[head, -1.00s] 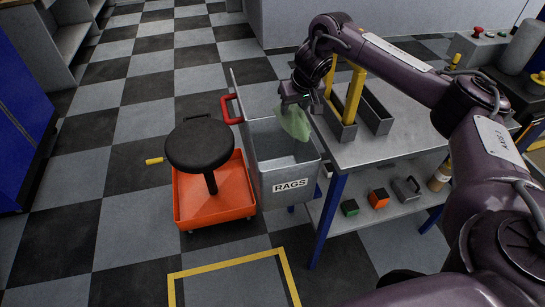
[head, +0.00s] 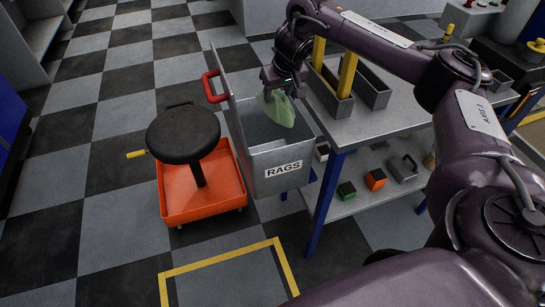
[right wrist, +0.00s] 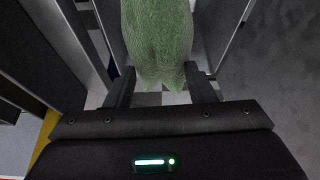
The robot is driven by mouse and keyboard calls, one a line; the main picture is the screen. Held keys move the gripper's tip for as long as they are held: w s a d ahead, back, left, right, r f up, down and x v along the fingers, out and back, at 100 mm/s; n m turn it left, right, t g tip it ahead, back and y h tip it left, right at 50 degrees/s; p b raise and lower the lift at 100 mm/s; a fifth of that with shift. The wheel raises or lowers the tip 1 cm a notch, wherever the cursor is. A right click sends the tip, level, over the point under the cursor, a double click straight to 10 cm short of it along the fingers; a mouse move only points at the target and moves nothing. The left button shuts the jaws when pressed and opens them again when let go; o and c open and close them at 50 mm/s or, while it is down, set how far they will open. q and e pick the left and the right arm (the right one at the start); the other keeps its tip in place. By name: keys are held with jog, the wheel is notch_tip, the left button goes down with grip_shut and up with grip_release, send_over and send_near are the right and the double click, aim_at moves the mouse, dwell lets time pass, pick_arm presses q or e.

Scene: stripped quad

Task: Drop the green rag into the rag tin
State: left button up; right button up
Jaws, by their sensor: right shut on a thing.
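The green rag (head: 279,110) hangs from my right gripper (head: 277,88), over the open mouth of the grey rag tin (head: 257,168) labelled RAGS. The tin's lid (head: 220,85) with a red handle stands raised on its left side. In the right wrist view the rag (right wrist: 158,40) hangs between the two fingers of my right gripper (right wrist: 162,82), which is shut on it. The tin's walls appear on both sides of the rag there. How far the rag's lower end is below the rim is hard to tell. My left gripper is not in view.
A workbench (head: 370,122) with yellow posts and grey trays stands right of the tin. Open floor lies farther left.

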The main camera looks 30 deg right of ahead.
jog(key=shift+f, duration=0.1)
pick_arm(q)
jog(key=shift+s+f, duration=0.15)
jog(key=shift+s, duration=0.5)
pick_arm(e)
jog(key=o, duration=1)
jog(key=shift+c, duration=0.2)
jog(key=shift+s+r, duration=0.1)
jog(key=shift+r, duration=0.25)
jog(key=p+v, duration=0.2)
jog(key=v, duration=0.4)
jog(key=shift+s+r, duration=0.1)
jog(key=shift+r, duration=0.3)
jog(key=shift+s+r, duration=0.15)
jog(key=shift+s, duration=0.05)
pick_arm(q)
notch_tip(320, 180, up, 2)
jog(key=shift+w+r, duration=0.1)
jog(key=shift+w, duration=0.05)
pick_arm(e)
jog(key=shift+a, duration=0.1)
